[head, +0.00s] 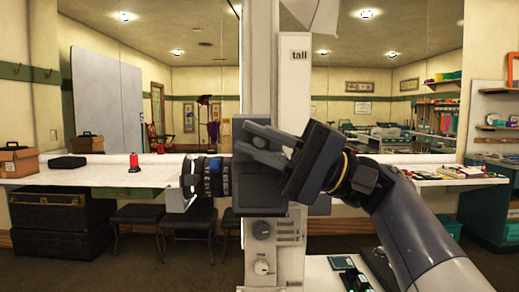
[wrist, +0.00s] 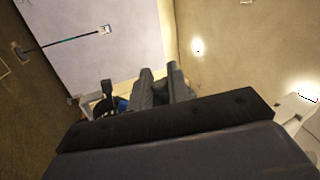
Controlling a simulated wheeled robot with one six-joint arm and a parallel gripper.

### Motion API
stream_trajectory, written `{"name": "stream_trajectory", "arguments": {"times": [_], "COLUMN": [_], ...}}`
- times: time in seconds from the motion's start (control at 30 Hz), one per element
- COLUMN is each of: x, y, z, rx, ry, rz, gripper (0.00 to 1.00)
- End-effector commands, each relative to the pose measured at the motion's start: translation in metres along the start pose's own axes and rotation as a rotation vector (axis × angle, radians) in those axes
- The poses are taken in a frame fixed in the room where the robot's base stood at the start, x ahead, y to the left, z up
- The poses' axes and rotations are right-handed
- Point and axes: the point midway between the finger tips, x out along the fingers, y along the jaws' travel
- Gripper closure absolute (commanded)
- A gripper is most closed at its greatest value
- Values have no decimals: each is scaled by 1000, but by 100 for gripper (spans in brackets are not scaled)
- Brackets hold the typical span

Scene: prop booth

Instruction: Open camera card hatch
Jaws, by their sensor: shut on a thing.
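The camera (head: 252,190) is a dark, boxy body in front of the white column, with its ringed lens (head: 210,178) pointing left. My gripper (head: 250,142) comes in from the right, and its grey fingers lie against the upper part of the camera body. The fingers are shut on a part there, which I take to be the card hatch. The fingers and gripper body hide the hatch, so its angle cannot be told. In the wrist view the fingers (wrist: 165,88) show beyond a large dark edge, with a dark part with a blue patch just left of them.
The white column (head: 292,130) rises close behind the camera. A white counter (head: 110,175) runs behind, with a brown box (head: 18,160), a black case (head: 67,162) and a red spool (head: 133,163). Stools (head: 135,215) stand below. Shelves (head: 498,125) are at far right.

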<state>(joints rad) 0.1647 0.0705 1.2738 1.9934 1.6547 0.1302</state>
Motion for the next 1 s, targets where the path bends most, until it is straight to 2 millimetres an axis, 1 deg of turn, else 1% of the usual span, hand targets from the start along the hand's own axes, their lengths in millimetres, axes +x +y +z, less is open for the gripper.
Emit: {"name": "stream_trajectory", "arguments": {"times": [0.03,0.23,0.67,0.7,0.87,1.0], "x": [-1,-1,-1,-1,-1,-1], "y": [3,3,3,3,3,3], "z": [0,2,2,2,2,2], "rx": [-13,-46,-51,-51,-51,-51], "ry": [-6,-19,-22,-21,-21,-21], "rz": [1,1,1,1,1,1], "gripper": [100,100,100,80,66,66]}}
